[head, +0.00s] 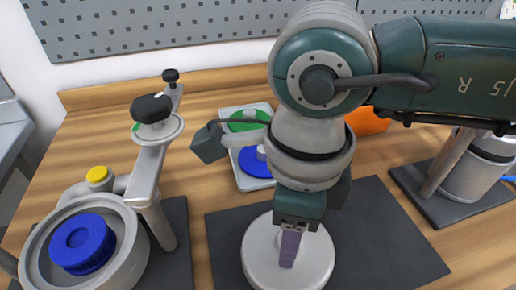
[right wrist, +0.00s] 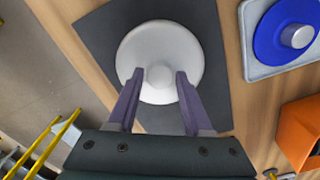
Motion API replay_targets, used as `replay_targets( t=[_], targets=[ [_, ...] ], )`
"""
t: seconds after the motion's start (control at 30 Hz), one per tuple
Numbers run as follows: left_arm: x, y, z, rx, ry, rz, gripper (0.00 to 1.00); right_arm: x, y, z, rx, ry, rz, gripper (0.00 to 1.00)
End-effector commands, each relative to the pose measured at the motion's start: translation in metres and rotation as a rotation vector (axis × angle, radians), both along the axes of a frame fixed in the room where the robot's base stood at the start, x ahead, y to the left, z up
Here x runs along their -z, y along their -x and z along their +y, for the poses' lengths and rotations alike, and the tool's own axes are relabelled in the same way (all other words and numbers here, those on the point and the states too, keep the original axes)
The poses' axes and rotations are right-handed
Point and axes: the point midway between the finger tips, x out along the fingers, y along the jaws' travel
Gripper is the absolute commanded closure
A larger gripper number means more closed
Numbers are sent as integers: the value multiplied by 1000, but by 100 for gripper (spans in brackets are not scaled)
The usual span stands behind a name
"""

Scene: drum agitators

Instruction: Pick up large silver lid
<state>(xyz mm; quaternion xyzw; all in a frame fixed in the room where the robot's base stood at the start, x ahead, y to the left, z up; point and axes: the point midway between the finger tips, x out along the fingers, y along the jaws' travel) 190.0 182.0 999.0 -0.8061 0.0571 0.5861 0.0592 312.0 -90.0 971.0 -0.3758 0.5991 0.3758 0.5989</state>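The large silver lid (head: 317,262) is a round pale disc lying on a dark mat in the lower middle of the head view. In the right wrist view the lid (right wrist: 190,52) shows whole, with a small round knob (right wrist: 160,74) at its centre. My right gripper (head: 289,248) points down over the lid. In the right wrist view its purple fingers (right wrist: 160,78) stand apart, one on each side of the knob, with a small gap at each side. How far the fingertips are above the lid is hard to tell. My left gripper is not in view.
A grey drum (head: 40,255) with a blue cap (head: 82,243) and a clamp arm (head: 150,165) stands at the left. A tray (head: 229,113) with green and blue lids lies behind. An orange object (head: 368,121) and a metal cylinder (head: 470,178) are at the right. The dark mat (head: 400,225) has free room.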

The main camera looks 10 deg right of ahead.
Motion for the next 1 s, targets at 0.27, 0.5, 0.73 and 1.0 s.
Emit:
replay_targets(
  t=[0.27, 0.5, 0.73, 1.0],
  targets=[
    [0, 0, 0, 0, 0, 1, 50, 0, 0, 0, 1, 0, 0, 82],
    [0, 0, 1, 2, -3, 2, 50, 0, 0, 0, 1, 0, 0, 100],
    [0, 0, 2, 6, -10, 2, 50, 0, 0, 0, 1, 0, 0, 100],
    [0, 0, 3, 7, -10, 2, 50, 0, 0, 0, 1, 0, 0, 100]
  ],
)
